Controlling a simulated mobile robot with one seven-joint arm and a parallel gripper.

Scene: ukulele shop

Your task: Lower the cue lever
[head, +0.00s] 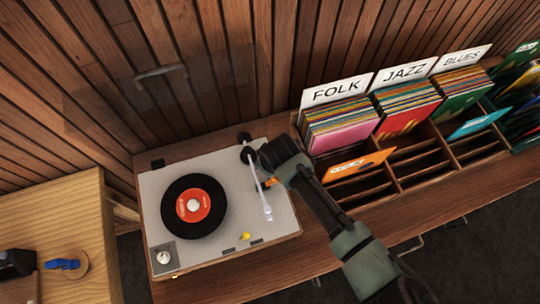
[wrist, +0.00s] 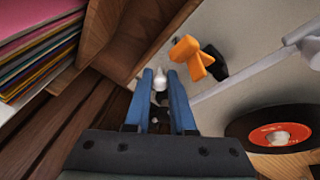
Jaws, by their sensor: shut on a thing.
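The turntable (head: 220,240) stands on the wooden counter, with its white tonearm (head: 258,188) to the right of the record. My gripper (wrist: 160,74) reaches down at the tonearm's rear end, on the side toward the record bins. Its blue fingers are closed around a small pale knob on a thin stem, seemingly the cue lever (wrist: 160,81). In the head view my gripper's body hides this lever. An orange piece (wrist: 192,56) with a dark base stands just beyond the fingertips, apart from them. It also shows in the head view (head: 272,182).
A black record with a red label (head: 193,205) lies on the platter. The wooden record bins (head: 375,188) stand close on the right, with an orange sleeve (head: 357,166) leaning out. A yellow piece (head: 245,236) sits near the turntable's front edge.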

